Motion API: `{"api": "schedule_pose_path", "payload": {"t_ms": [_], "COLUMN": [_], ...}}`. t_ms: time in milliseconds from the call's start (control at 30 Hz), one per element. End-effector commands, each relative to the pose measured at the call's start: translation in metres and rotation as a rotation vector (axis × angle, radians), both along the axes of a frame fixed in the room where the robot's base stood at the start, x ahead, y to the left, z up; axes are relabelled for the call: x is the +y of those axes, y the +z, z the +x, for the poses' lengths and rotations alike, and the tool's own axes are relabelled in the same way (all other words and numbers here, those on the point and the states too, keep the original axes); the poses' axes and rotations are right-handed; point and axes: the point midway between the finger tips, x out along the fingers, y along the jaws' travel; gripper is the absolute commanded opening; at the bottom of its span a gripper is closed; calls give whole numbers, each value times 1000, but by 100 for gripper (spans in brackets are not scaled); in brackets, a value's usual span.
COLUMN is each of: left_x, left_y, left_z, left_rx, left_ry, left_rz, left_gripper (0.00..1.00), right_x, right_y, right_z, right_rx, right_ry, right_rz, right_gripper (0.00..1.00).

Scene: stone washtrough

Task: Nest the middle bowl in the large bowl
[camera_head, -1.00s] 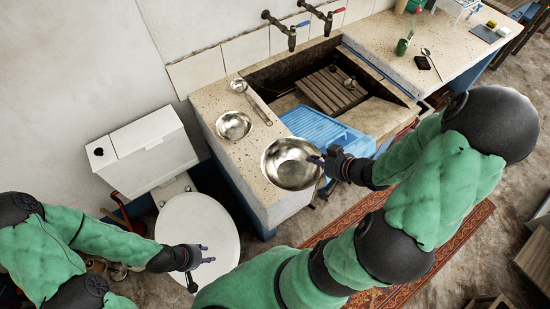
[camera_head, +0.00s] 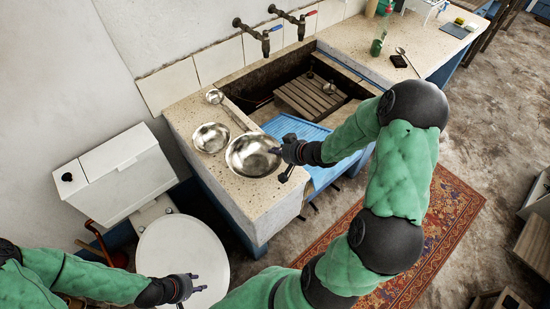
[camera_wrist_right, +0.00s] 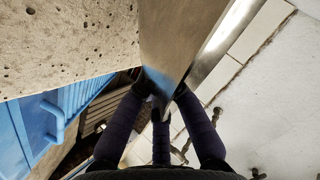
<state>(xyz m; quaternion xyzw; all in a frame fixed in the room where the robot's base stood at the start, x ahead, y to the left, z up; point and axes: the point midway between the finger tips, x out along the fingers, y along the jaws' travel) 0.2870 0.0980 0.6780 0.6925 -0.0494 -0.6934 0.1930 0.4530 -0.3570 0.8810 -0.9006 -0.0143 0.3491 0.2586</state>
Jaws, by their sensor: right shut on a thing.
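Two shiny metal bowls show in the head view. The smaller-looking bowl (camera_head: 211,137) stands on the stone counter. The larger-looking bowl (camera_head: 253,155) is close at its lower right, open side up. My right gripper (camera_head: 277,151) is shut on this bowl's right rim. In the right wrist view the bowl's metal wall (camera_wrist_right: 178,40) runs between the fingers (camera_wrist_right: 163,92). I cannot tell whether the held bowl touches the counter, which bowl is the middle one, or whether another bowl is hidden below. My left gripper (camera_head: 197,283) is open and empty, near the toilet lid.
A ladle (camera_head: 216,97) lies on the stone counter (camera_head: 185,105) behind the bowls. A white toilet (camera_head: 185,250) stands at the lower left.

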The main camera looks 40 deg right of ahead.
Motion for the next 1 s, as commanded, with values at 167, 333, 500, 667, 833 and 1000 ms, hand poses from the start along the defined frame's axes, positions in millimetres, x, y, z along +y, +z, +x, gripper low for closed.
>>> {"api": "schedule_pose_path", "payload": {"t_ms": [167,333,500,667,833,1000], "left_x": [0,0,0,0,0,0], "left_y": [-11,-17,-16,-17,-17,-17], "left_z": [0,0,0,0,0,0], "left_rx": [0,0,0,0,0,0], "left_ry": [0,0,0,0,0,0], "left_rz": [0,0,0,0,0,0], "left_gripper": [40,40,40,40,40,40], "right_x": [1,0,0,0,0,0], "right_y": [-20,-36,-34,-37,-39,-39], "right_z": [7,7,7,7,7,7], "right_rx": [2,0,-1,0,0,1], "right_ry": [0,-1,-1,-1,0,0], "right_rz": [3,2,1,1,0,0], "right_gripper": [0,0,0,0,27,31]}}
